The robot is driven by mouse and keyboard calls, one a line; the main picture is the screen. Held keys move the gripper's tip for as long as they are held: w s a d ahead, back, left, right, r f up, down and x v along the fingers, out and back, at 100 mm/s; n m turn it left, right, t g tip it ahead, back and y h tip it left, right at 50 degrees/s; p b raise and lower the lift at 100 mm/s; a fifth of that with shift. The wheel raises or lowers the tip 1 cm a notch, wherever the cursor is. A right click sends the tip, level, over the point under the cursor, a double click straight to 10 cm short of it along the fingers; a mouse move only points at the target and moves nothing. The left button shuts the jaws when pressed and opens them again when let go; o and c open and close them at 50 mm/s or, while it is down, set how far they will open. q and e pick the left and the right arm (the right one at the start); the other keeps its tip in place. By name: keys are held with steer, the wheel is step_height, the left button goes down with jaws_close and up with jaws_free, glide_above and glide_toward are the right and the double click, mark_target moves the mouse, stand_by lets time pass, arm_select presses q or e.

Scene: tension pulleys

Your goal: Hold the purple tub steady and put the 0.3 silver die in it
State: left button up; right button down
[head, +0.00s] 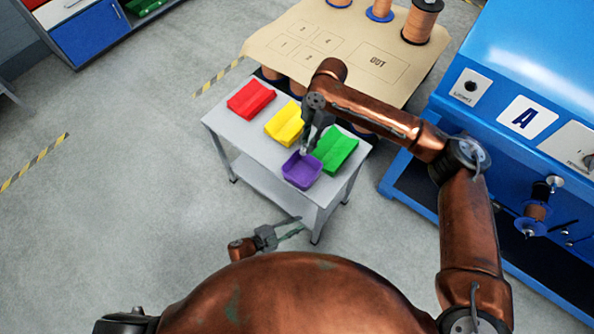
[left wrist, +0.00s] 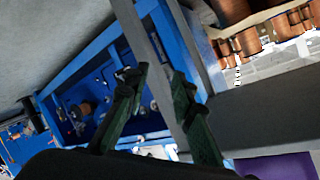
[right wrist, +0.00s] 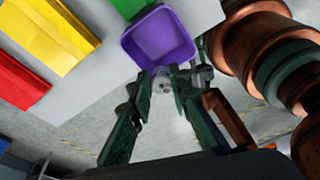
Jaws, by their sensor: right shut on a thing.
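In the right wrist view the tub (right wrist: 158,38) looks empty, just beyond my fingertips. My right gripper (head: 305,150) is above the tub's far side. It is shut on a small silver piece, the die (right wrist: 162,82), which shows dark holes. My left gripper (head: 297,228) is low in front of the table, apart from the tub. Its fingers (left wrist: 158,88) are spread with nothing between them. A purple patch (left wrist: 285,167) shows at the left wrist view's lower right corner.
The grey table (head: 228,124) also carries a red bin (head: 251,99), a yellow bin (head: 284,123) and a green bin (head: 336,149). A blue machine (head: 520,60) stands at right. The floor at left is clear.

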arm_select(q)
steer(key=s+d+r+m+g+h, duration=0.35)
steer(key=d+r+m+g, duration=0.25)
steer(key=d+r+m, duration=0.4)
steer(key=s+d+r+m+g+y, duration=0.2)
steer(key=s+d+r+m+g, duration=0.25)
steer(key=s+m+g, duration=0.2)
steer(key=m+t+y, duration=0.6)
steer(key=m+y, duration=0.7)
steer(key=m, duration=1.2)
glide_toward(299, 184)
steer(key=f, duration=0.4)
steer(key=w+f, duration=0.1)
steer(key=f, duration=0.7)
steer(key=shift+w+d, duration=0.2)
steer(key=shift+w, duration=0.05)
steer(key=shift+c, duration=0.6)
